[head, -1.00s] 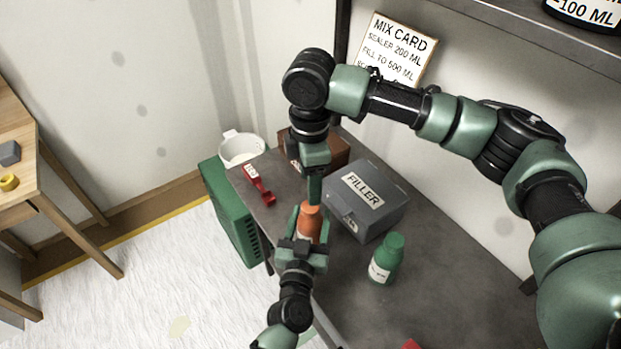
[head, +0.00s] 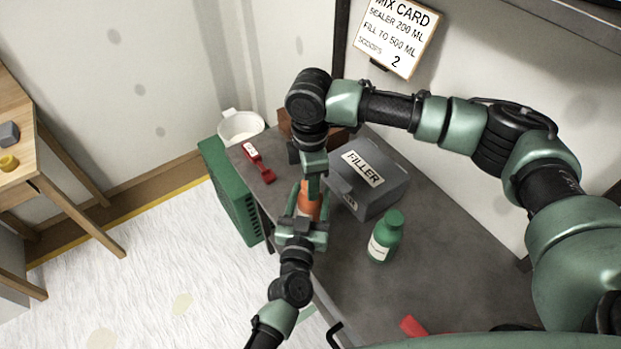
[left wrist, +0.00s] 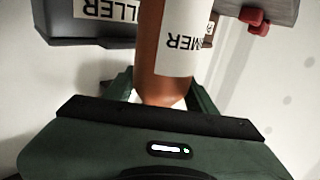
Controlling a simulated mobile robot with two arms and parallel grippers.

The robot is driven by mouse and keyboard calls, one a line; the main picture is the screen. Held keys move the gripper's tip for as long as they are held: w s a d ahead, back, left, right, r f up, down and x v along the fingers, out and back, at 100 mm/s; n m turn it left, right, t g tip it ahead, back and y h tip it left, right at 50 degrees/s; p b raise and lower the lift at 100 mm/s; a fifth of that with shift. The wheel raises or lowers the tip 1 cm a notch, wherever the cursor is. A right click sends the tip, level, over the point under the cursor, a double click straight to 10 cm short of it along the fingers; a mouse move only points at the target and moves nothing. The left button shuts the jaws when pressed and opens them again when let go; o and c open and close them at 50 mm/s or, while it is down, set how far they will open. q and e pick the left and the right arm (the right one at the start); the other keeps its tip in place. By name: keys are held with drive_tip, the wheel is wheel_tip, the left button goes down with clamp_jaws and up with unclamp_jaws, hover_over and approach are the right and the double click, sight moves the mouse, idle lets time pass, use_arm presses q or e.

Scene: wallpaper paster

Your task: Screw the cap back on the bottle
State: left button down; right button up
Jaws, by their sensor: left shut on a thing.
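An orange bottle (head: 309,205) stands between my two grippers near the left edge of the grey table. My left gripper (head: 303,222) is shut on its body from below in the picture. In the left wrist view the orange bottle (left wrist: 165,60) has a white label with upside-down letters "MER" and sits between the fingers. My right gripper (head: 313,185) points down from above, right at the top of the bottle. Its fingertips overlap the bottle's top, so whether they are open or shut does not show. I cannot make out a cap; the bottle's mouth is hidden.
A grey FILLER box (head: 370,180) stands close to the right of the grippers. A green bottle (head: 386,237) stands on the table (head: 430,265). A red tool (head: 259,163) lies at the back left. A white bucket (head: 240,126) and a green case (head: 229,195) are beyond the table's left edge.

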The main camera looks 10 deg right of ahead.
clamp_jaws()
drive_tip(key=o, duration=0.7)
unclamp_jaws()
wheel_tip(320, 180, up, 12)
drive_tip(key=shift+r, duration=0.1)
use_arm(q)
drive_tip(key=shift+c, duration=2.1)
unclamp_jaws()
